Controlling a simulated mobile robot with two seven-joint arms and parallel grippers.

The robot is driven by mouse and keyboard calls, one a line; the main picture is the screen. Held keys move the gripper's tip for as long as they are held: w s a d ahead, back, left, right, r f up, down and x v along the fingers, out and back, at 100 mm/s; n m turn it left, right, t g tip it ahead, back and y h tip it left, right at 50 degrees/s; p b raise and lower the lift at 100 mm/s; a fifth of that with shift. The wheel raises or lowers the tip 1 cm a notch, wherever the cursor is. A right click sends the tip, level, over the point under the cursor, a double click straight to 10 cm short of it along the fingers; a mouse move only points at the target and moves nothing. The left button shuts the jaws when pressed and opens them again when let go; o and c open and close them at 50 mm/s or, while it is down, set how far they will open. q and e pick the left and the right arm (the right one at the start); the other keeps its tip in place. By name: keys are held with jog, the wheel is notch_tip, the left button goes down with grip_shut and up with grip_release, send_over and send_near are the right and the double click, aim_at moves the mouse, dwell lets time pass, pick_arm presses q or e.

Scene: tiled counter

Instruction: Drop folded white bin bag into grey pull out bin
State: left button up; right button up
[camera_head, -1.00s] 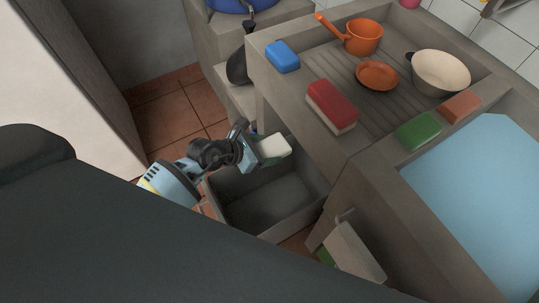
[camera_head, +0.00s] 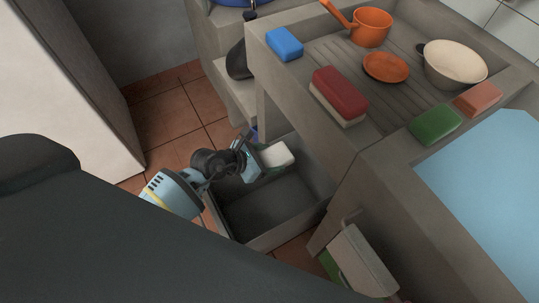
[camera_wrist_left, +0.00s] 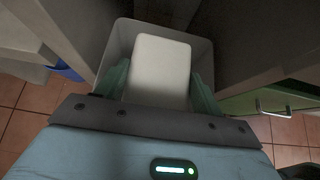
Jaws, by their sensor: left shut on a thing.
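The folded white bin bag (camera_head: 277,154) is a small white block held between the fingers of my left gripper (camera_head: 262,158). In the left wrist view the bag (camera_wrist_left: 160,68) fills the space between the two greenish fingers, with the bin walls around it. The grey pull-out bin (camera_head: 291,236) is an open, empty-looking box below the counter. The gripper and bag are over its far part; the exact height above the floor of the bin is hard to tell. My right gripper is not in view.
The stone counter (camera_head: 310,90) borders the bin on the right, holding a blue sponge (camera_head: 285,44), a red and white sponge (camera_head: 339,96), an orange pan (camera_head: 371,27) and a bowl (camera_head: 455,65).

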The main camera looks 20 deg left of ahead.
pick_arm(q)
jog(key=shift+f+b, duration=0.65)
jog(key=shift+f, duration=0.35)
jog(key=o, duration=1)
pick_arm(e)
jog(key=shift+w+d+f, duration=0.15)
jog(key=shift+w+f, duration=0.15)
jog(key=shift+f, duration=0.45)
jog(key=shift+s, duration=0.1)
pick_arm(q)
jog(key=shift+p+v, duration=0.85)
jog(key=shift+v, duration=3.05)
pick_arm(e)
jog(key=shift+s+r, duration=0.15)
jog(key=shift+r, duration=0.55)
